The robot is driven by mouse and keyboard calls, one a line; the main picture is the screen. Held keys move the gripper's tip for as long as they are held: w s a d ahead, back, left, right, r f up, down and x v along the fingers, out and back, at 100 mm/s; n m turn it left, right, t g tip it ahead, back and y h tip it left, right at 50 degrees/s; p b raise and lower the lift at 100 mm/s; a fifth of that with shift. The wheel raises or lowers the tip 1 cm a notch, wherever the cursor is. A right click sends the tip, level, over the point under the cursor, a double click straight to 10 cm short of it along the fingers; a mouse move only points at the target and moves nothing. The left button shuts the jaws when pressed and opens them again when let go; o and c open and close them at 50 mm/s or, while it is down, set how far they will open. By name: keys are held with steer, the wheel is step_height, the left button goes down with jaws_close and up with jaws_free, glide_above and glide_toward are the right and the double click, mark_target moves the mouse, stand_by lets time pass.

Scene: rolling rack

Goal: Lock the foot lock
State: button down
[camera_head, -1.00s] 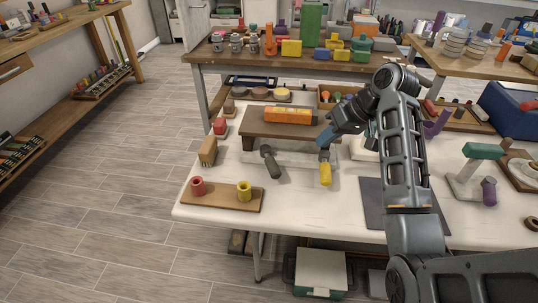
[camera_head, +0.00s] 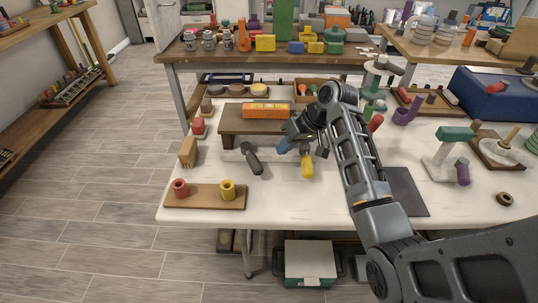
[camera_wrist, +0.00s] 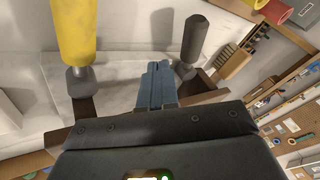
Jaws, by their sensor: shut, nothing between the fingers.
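A yellow-handled lever (camera_head: 307,166) and a dark grey-handled lever (camera_head: 252,160) stand on a pale grey plate (camera_head: 232,156) in front of a small brown bench. I cannot tell from these views which one is the foot lock. In the wrist view the shut fingers (camera_wrist: 155,85) point at the plate (camera_wrist: 125,75), with the yellow lever (camera_wrist: 75,35) at left and the dark lever (camera_wrist: 192,42) at right. Neither is held.
An orange block (camera_head: 266,111) lies on the brown bench (camera_head: 235,123). A wooden board (camera_head: 205,203) with a red and a yellow ring is at the front left. A dark mat (camera_head: 405,192) lies right of my arm. The white tabletop's front middle is clear.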

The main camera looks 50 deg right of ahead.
mark_target(252, 158)
steer(key=w+a+f, duration=0.2)
steer(key=shift+a+p, duration=0.3)
steer(key=shift+p, duration=0.1)
steer(key=shift+w+a+f, duration=0.3)
steer(key=shift+a, duration=0.3)
steer(key=shift+w, duration=0.1)
